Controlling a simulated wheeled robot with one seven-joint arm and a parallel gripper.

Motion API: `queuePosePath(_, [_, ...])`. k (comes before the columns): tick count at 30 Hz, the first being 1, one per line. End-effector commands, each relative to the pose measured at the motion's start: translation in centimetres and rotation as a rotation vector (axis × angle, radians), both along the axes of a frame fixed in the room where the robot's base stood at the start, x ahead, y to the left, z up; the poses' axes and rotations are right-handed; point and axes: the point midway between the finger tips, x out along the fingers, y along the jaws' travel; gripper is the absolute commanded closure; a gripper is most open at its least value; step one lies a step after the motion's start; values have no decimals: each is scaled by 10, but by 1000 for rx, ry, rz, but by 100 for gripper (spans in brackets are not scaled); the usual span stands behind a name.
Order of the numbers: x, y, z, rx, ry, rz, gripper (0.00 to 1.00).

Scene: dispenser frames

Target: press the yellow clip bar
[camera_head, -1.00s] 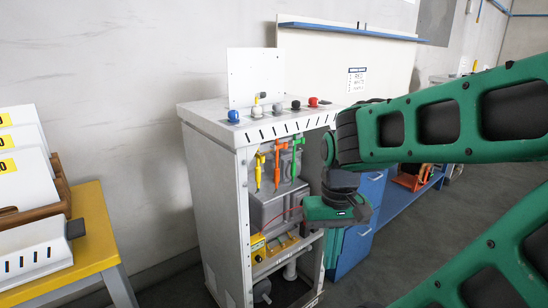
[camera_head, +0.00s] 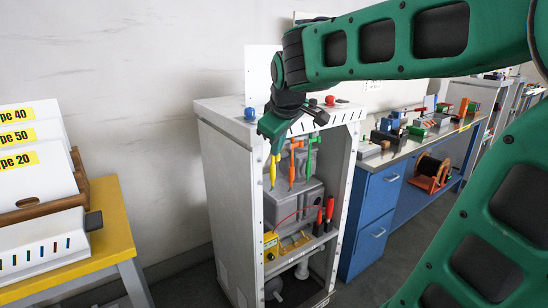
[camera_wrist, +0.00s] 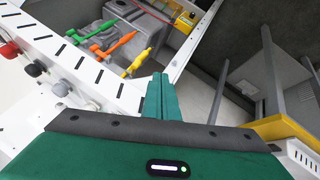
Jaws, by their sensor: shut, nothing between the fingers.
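The yellow clip bar (camera_head: 272,170) hangs upright at the left of a row of three inside the open front of a white cabinet (camera_head: 222,190). Beside it hang an orange clip bar (camera_head: 291,165) and a green one (camera_head: 310,152). In the wrist view the yellow clip bar (camera_wrist: 140,62) is the nearest of the three to my fingers. My gripper (camera_head: 274,143) is at the cabinet's top front edge, just above the yellow clip bar. Its fingers (camera_wrist: 160,85) are together and empty. I see no clear contact with the bar.
A blue knob (camera_head: 250,114) and a red knob (camera_head: 330,100) stand on the cabinet top; my arm hides the knobs between. A grey box (camera_head: 285,205) sits behind the clips. Left is a yellow table (camera_head: 115,215) with labelled bins. Right is a blue workbench (camera_head: 375,225).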

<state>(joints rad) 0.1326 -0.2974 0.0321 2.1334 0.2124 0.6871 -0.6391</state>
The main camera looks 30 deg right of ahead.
Motion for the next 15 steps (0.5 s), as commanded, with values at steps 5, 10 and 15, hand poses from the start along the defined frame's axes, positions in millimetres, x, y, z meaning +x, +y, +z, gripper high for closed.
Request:
queuePosePath(5, [13,5,10,-29,-21,42,100])
queuePosePath(10, [13,5,9,-27,-19,40,100])
queuePosePath(15, [15,3,4,-27,-17,38,100])
